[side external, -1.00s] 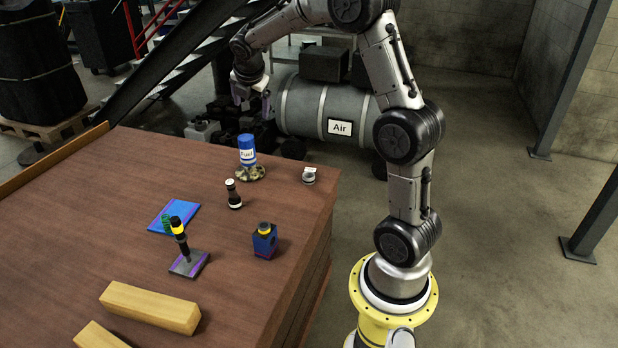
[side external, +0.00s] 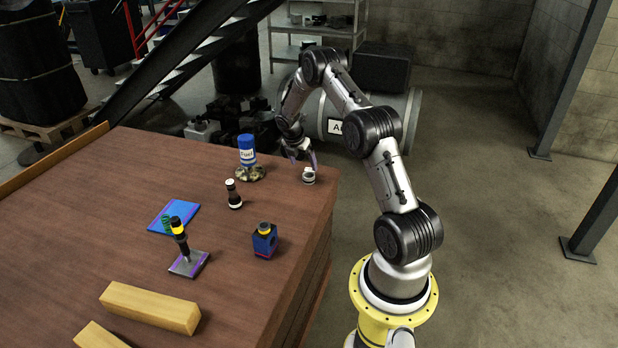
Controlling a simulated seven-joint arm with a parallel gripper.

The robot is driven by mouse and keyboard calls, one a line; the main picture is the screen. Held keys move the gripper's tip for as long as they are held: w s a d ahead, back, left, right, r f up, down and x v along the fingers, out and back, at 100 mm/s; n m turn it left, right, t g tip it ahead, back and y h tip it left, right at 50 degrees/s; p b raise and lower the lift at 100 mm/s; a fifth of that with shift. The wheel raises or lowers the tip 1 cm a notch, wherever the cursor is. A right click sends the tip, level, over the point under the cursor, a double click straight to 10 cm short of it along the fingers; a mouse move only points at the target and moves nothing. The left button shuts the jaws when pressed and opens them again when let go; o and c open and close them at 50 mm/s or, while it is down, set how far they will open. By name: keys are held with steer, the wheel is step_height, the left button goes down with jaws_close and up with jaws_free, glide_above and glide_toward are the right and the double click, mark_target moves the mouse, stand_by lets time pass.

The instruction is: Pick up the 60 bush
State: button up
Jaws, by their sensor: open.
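A small silver-grey ring-shaped part (side external: 308,176), which looks like the bush, sits near the far right corner of the table. Any number on it is too small to read. My gripper (side external: 303,162) is open, with its fingers pointing down just above and around the top of this part. I cannot tell whether a finger touches it.

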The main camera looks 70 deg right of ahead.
mark_target(307, 172)
steer(key=shift+x, duration=3.4)
steer(key=shift+s+a, duration=0.1)
steer(key=shift+s, duration=0.05)
steer(key=shift+c, duration=0.3)
jaws_close()
